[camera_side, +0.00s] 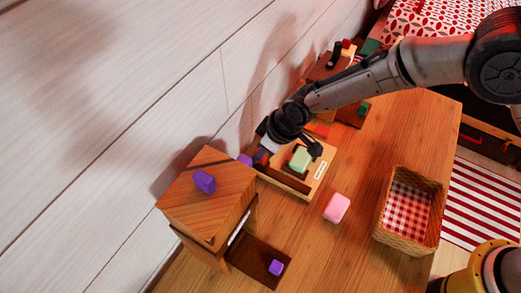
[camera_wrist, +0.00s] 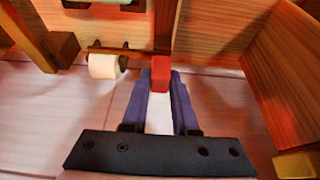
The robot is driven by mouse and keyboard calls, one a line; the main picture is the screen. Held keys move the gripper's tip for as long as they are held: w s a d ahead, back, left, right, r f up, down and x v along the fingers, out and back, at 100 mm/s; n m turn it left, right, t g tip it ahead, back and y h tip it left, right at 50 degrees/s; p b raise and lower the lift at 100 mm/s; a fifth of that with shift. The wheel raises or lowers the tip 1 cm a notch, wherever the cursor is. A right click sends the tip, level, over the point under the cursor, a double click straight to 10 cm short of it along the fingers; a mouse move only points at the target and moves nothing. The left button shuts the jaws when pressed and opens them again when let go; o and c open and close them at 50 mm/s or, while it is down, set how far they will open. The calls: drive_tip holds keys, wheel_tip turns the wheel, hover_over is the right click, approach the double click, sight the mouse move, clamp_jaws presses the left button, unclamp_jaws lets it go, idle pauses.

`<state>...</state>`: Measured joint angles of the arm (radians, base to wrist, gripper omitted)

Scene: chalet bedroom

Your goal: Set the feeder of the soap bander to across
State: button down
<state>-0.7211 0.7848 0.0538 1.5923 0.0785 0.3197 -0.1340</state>
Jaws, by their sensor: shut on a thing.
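The soap bander appears to be the wooden device (camera_side: 292,181) against the wall, with a white label (camera_side: 321,170) too small to read. A light green soap (camera_side: 301,159) sits on it. My gripper (camera_side: 263,153) reaches in at its back left. In the wrist view, my two blue-purple fingers (camera_wrist: 160,88) are shut on a red block-shaped knob (camera_wrist: 160,68), likely the feeder's handle. The feeder's setting cannot be read, and my arm hides part of the device.
A wooden stand (camera_side: 208,219) with a purple block (camera_side: 204,181) on top is left of the device. Another purple block (camera_side: 276,267) lies low in front. A pink soap (camera_side: 336,208) and a checked-lined basket (camera_side: 436,215) are to the right, with bare tabletop between.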

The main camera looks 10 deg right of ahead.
idle(0.9)
drive_tip(key=s+d, duration=0.7)
drive_tip(key=shift+s, duration=0.1)
drive_tip(key=c, duration=0.7)
unclamp_jaws()
drive_tip(key=shift+r, duration=0.1)
drive_tip(key=shift+d+r, duration=0.1)
drive_tip(key=shift+r, duration=0.2)
drive_tip(key=v, duration=1.3)
